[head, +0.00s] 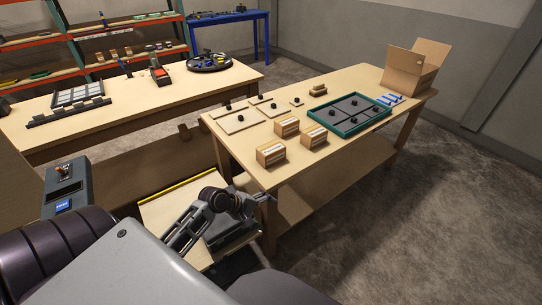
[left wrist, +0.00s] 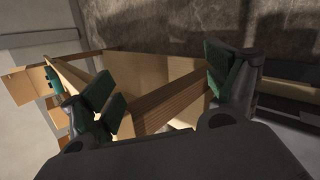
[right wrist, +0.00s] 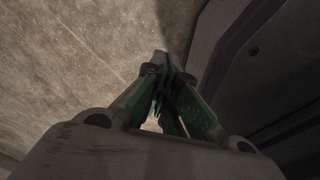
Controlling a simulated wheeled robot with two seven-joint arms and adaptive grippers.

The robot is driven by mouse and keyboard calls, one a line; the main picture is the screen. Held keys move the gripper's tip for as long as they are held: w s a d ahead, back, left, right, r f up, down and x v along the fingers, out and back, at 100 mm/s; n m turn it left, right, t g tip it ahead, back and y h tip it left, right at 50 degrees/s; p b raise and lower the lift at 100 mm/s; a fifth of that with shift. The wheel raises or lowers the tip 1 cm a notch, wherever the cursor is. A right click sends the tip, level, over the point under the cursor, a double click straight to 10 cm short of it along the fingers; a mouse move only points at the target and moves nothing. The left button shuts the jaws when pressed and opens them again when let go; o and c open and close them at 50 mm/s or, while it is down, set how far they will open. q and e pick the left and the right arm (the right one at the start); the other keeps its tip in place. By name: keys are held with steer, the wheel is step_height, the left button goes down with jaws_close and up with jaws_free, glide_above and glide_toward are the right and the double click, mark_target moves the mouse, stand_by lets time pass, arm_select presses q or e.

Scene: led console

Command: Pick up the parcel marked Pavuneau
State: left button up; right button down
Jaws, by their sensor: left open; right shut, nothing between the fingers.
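Three brown parcels with pale bands stand on the right-hand table: a near-left one (head: 270,152), a middle one (head: 287,127) and a right one (head: 313,136). Their markings are too small to read, so I cannot tell which is Pavuneau. My left gripper (head: 258,197) is at the table's near edge, apart from the parcels. In the left wrist view its green-padded fingers (left wrist: 160,88) are open, with the wooden table behind them. My right gripper (right wrist: 168,88) is shut and empty above bare floor in the right wrist view; it does not show in the head view.
The right-hand table (head: 355,150) also bears a green-rimmed tray (head: 322,117), flat boards with black knobs (head: 240,121), blue-and-white items (head: 391,98) and an open carton (head: 412,70). Another table (head: 120,112) stands at left. Floor to the right is clear.

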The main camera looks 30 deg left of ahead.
arm_select(q)
steer(key=w+a+r+n+t, duration=0.3)
steer(key=w+a+r+n, duration=0.1)
steer(key=a+r+n, duration=0.2)
steer(key=w+a+r+n+t, duration=0.3)
steer(key=w+a+r+n, duration=0.2)
steer(key=n, duration=0.5)
steer(key=a+r, duration=0.2)
steer(key=a, duration=0.1)
steer(key=shift+a+r, duration=0.25)
steer(key=shift+a, duration=0.15)
arm_select(e)
steer(key=shift+w+d+f, duration=0.1)
steer(key=shift+w+d, duration=0.05)
steer(key=shift+d, duration=0.65)
steer(key=shift+a, duration=0.1)
